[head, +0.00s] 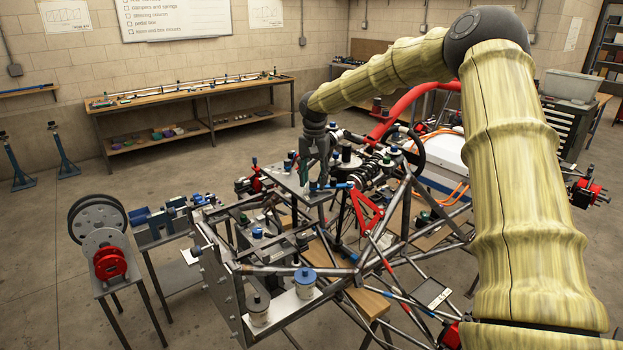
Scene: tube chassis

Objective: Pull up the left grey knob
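My gripper (314,180) points down over a grey metal plate (283,180) in the middle of the tube chassis. Its fingertips are small and dark here and sit close to the plate among small fittings. I cannot tell whether the fingers are apart or closed on something. No grey knob can be told for certain; one may be hidden behind or between the fingers. Small dark-topped posts (290,160) stand on the plate just left of the gripper. A round grey disc with a dark post (347,155) is to its right.
Chassis tubes, a coil spring (369,175) and a red bracket (366,212) crowd the right side. Two pale reservoirs, one dark-capped (258,312) and one blue-capped (305,287), stand at the front. A workbench (190,97) lines the back wall.

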